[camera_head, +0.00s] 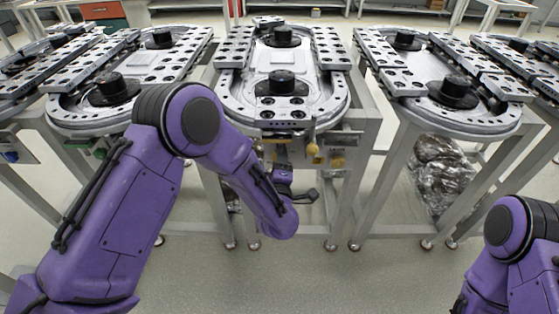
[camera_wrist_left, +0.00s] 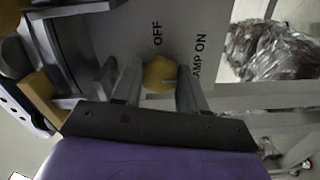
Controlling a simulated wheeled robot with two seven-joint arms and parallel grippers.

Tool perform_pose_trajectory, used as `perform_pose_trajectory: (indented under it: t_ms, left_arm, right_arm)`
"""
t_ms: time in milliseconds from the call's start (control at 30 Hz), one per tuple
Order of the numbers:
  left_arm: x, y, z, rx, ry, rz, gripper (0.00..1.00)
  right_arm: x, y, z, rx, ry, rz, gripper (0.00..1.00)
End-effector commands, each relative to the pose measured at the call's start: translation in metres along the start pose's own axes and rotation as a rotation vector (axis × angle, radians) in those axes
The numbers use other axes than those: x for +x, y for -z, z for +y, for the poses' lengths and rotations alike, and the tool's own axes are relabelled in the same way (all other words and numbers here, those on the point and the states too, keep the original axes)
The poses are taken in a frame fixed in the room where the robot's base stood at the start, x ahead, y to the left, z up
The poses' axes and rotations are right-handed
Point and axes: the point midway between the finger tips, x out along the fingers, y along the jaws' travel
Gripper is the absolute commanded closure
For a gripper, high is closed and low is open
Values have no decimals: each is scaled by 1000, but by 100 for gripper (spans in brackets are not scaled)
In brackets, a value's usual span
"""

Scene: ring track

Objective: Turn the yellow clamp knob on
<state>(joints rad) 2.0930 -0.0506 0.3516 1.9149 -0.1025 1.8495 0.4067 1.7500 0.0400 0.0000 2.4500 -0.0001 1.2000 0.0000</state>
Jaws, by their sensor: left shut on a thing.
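The yellow clamp knob (camera_wrist_left: 159,74) is on a grey panel (camera_wrist_left: 185,25) in the left wrist view. The word OFF is printed above it, and partly visible lettering ending in "AMP ON" is to its right. My left gripper (camera_wrist_left: 160,88) has one finger on each side of the knob and is shut on it. In the head view my left gripper (camera_head: 283,170) is at the front of the middle ring track, partly behind my forearm. I cannot tell the knob's exact angle. My right arm shows at the lower right, but its gripper is out of view.
A yellow block (camera_wrist_left: 38,97) is left of the gripper in the left wrist view. The middle ring track (camera_head: 340,105) stands on a grey frame, with similar tracks on both sides. The floor in front is clear.

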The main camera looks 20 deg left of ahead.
Motion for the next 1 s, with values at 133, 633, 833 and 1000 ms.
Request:
perform_pose_trajectory:
  t_ms: [133, 633, 833, 1000]
  left_arm:
    - [-2, -1, -2, 4, 4, -5, 89]
    - [-3, -1, -1, 1, 1, -3, 33]
    - [-40, -2, -2, 3, 1, -8, 33]
    - [-80, -2, -2, 4, 1, -7, 33]
  right_arm:
    - [0, 0, 0, 0, 0, 0, 57]
    - [0, 0, 0, 0, 0, 0, 57]
    - [4, -2, 0, 0, 0, 0, 57]
    - [8, -3, -1, 0, 0, 0, 57]
